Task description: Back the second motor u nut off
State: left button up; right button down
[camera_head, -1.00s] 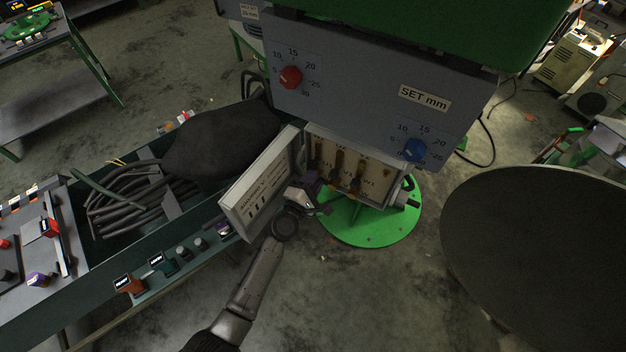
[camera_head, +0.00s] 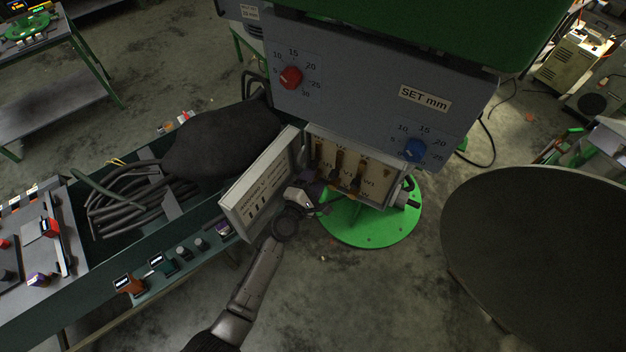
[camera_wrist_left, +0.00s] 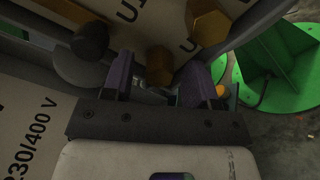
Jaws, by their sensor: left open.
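The motor's terminal box (camera_head: 400,190) stands open below the grey panel, with brass-coloured nuts and links inside on a pale board lettered U, V and W. My left gripper (camera_head: 316,186) is at the box's lower left corner, beside the opened lid (camera_head: 262,190). In the left wrist view its two purple fingers (camera_wrist_left: 157,84) are apart. A brass hex nut (camera_wrist_left: 158,60) shows between and just beyond the fingertips, near a U1 label; I cannot tell whether they touch it. Another brass nut (camera_wrist_left: 207,23) is up and right, and a dark round-ended part (camera_wrist_left: 90,40) is up and left.
The lid stands close on the left of my gripper. A green round base (camera_head: 365,225) is under the box. A bench with cables (camera_head: 130,200) and small labelled tools (camera_head: 128,284) lies left. A dark round surface (camera_head: 540,260) fills the right. The floor between is clear.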

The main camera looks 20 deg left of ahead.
pick_arm(q)
jog(key=shift+s, duration=0.1)
jog(key=s+a+b, duration=0.1)
jog(key=s, duration=1.2)
jog(key=shift+s+a+b, duration=0.3)
